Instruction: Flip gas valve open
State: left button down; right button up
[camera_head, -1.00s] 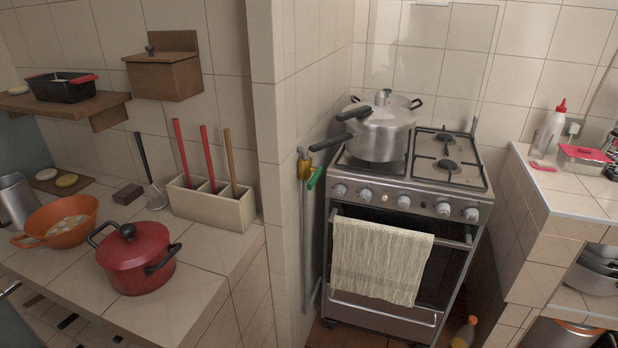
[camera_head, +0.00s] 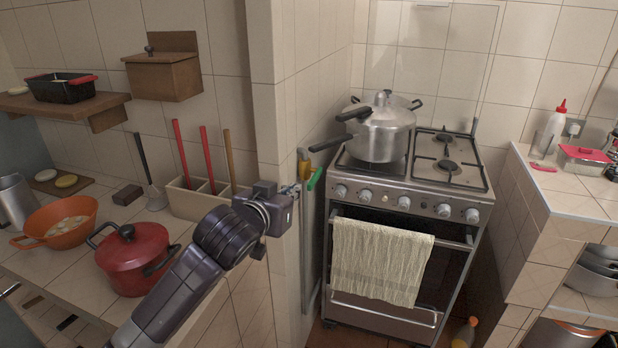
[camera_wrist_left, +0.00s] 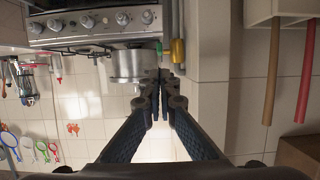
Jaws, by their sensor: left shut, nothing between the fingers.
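The gas valve has a yellow body (camera_head: 304,168) and a green handle (camera_head: 315,179), on a grey pipe beside the wall's corner, left of the stove. The handle slants up to the right of the pipe. My left gripper (camera_head: 293,190) is just left of the handle, close to the pipe; I cannot tell whether it touches. In the left wrist view its fingers (camera_wrist_left: 160,88) are shut and empty, with the yellow body (camera_wrist_left: 178,51) and green handle (camera_wrist_left: 159,48) beyond the tips. My right gripper is not in view.
The stove (camera_head: 405,192) carries a pressure cooker (camera_head: 381,135) whose black handle reaches left, above the valve. A counter with a red pot (camera_head: 130,262) and a utensil box (camera_head: 187,201) lies left, behind or beside my arm. A towel (camera_head: 378,262) hangs on the oven.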

pick_arm(q)
jog(key=shift+t, duration=0.3)
jog(key=r, duration=0.1)
jog(key=w+r, duration=0.1)
jog(key=r, duration=0.1)
jog(key=shift+w+d+r, duration=0.2)
jog(key=shift+w+r, duration=0.1)
jog(key=shift+r, duration=0.05)
jog(key=shift+w, duration=0.1)
jog(key=p, duration=0.1)
send_over(308, 184)
notch_tip(308, 184, down, 2)
jog(key=shift+f, duration=0.1)
notch_tip(308, 184, down, 3)
jog(key=shift+w+d+f+p, duration=0.1)
jog(key=shift+p, duration=0.35)
jog(key=shift+f, duration=0.55)
